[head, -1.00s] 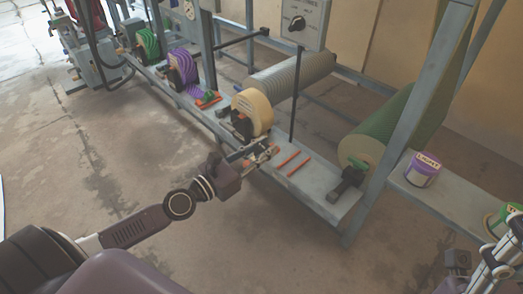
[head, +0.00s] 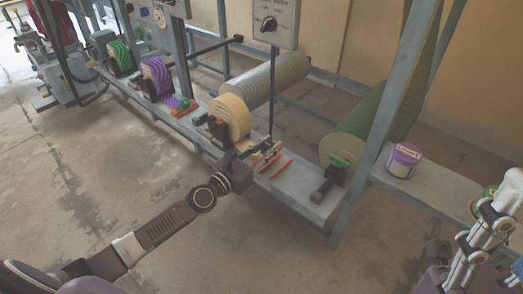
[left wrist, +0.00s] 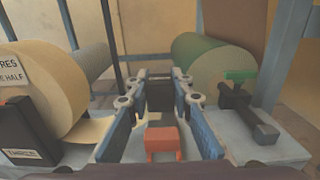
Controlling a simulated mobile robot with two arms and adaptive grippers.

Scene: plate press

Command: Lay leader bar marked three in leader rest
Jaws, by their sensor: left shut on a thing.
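My left gripper (head: 262,150) is over the low grey bench, beside the cream roll (head: 230,117). In the left wrist view its blue-padded fingers (left wrist: 160,90) stand apart around a dark piece (left wrist: 160,97), which I take as the leader bar; no number on it is readable. A cream strip (left wrist: 95,130) runs from the roll toward the left finger, and cream material shows between the fingers. An orange-red block (left wrist: 162,143) lies below, between the fingers. Two orange rails (head: 281,170) lie on the bench by the gripper; I cannot tell which part is the leader rest.
A black block with a white label (left wrist: 20,150) stands by the cream roll. A green roll (head: 350,148) with a black bracket (head: 325,185) is to the right. A thin dark post (head: 271,95) rises behind the gripper. The floor in front is clear.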

